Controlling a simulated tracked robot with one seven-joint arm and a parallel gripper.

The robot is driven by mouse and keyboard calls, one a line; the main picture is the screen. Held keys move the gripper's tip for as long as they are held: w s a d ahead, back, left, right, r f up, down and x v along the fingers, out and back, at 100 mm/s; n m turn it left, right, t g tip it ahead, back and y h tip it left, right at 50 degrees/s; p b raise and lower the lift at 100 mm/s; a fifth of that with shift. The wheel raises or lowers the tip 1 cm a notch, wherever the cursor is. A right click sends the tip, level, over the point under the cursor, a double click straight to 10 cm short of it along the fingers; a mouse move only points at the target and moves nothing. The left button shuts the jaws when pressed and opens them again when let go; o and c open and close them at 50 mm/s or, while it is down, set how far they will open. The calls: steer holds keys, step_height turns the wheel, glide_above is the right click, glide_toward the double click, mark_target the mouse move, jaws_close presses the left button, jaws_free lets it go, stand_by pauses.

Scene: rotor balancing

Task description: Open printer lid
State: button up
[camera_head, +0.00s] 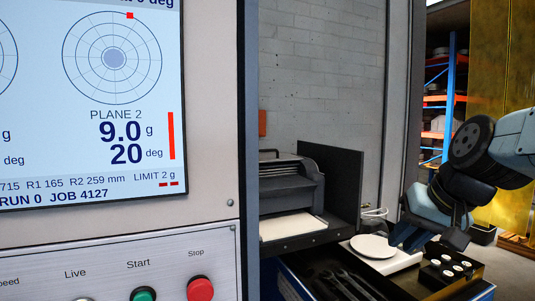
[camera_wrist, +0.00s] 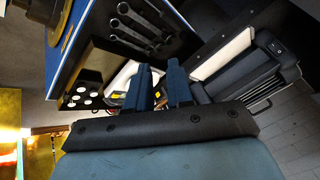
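The printer (camera_head: 292,188) is a dark, ribbed unit on a dark shelf beside the grey block wall in the head view. Its dark top cover looks down, and a pale strip shows at its front. The printer also shows in the wrist view (camera_wrist: 262,68) at the right, with its ribbed side and pale strip.
A round white plate (camera_head: 372,246) sits between the printer and my gripper. A black box with several white round pieces (camera_head: 450,266) is below my gripper. A blue-edged tray with wrenches (camera_head: 335,280) is in front. A large screen panel (camera_head: 215,110) fills the left.

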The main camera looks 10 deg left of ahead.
steer(key=w+a+r+m+t+y, duration=0.1)
steer(key=w+a+r+m+y, duration=0.2)
steer(key=w+a, duration=0.5)
steer(key=w+a+r+y, duration=0.3)
steer(key=w+a+r, duration=0.2)
steer(key=w, duration=0.4)
steer(key=m+t+y, duration=0.2)
steer(key=m+y, duration=0.1)
steer(key=m, duration=0.1)
glide_toward(267, 151)
steer(key=shift+t, duration=0.3)
steer(key=x, duration=1)
steer(key=shift+a+f, duration=0.2)
steer(key=shift+a, duration=0.05)
jaws_close()
steer(key=shift+f, duration=0.15)
